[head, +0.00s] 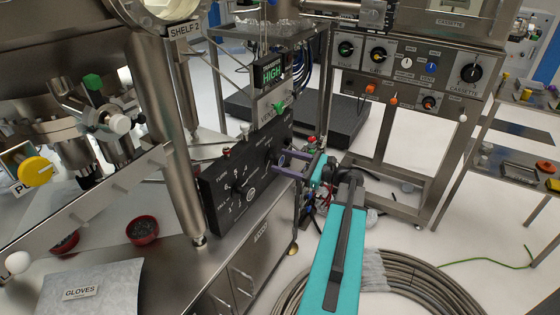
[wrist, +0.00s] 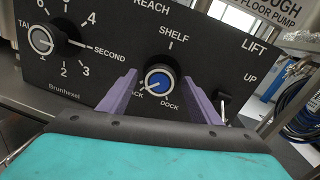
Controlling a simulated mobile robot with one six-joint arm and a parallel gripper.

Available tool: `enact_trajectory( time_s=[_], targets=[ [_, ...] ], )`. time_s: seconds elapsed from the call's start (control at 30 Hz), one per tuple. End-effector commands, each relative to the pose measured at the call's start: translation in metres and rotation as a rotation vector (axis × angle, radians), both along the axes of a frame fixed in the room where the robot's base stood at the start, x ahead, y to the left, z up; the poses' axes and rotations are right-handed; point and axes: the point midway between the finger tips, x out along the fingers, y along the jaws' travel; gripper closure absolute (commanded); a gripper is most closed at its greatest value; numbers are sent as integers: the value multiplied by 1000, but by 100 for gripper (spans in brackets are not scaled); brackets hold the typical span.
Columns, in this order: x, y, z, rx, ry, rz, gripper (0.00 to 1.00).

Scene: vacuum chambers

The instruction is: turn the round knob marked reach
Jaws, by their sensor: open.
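The round reach knob (wrist: 160,80) is dark with a blue centre and sits on a black panel (wrist: 90,75) under the words REACH and SHELF. Its white pointer mark slants to the lower left, towards the partly covered label ending in ACK; DOCK is at lower right. My gripper (wrist: 161,88) is open, with one purple finger on each side of the knob. I cannot tell whether the fingers touch it. In the head view my gripper (head: 290,163) reaches the right end of the panel (head: 235,192), and its fingers partly hide that area.
Left of the reach knob is another knob (wrist: 42,40) with numbers and SECOND. To the right is a small LIFT lever (wrist: 224,102). Red bowls (head: 142,230) stand on the bench at left. Coiled hoses (head: 400,285) lie on the floor.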

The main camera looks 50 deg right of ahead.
Motion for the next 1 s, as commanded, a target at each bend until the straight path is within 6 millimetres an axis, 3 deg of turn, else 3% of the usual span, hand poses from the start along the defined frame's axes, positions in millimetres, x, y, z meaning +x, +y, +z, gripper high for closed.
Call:
enact_trajectory(
  time_s=[0.2,0.57,0.8,1.0],
  targets=[
    [16,6,0,0,0,0,42],
    [19,7,0,0,0,-1,42],
    [19,7,0,0,0,0,80],
    [19,7,0,-12,-3,1,82]
  ],
)
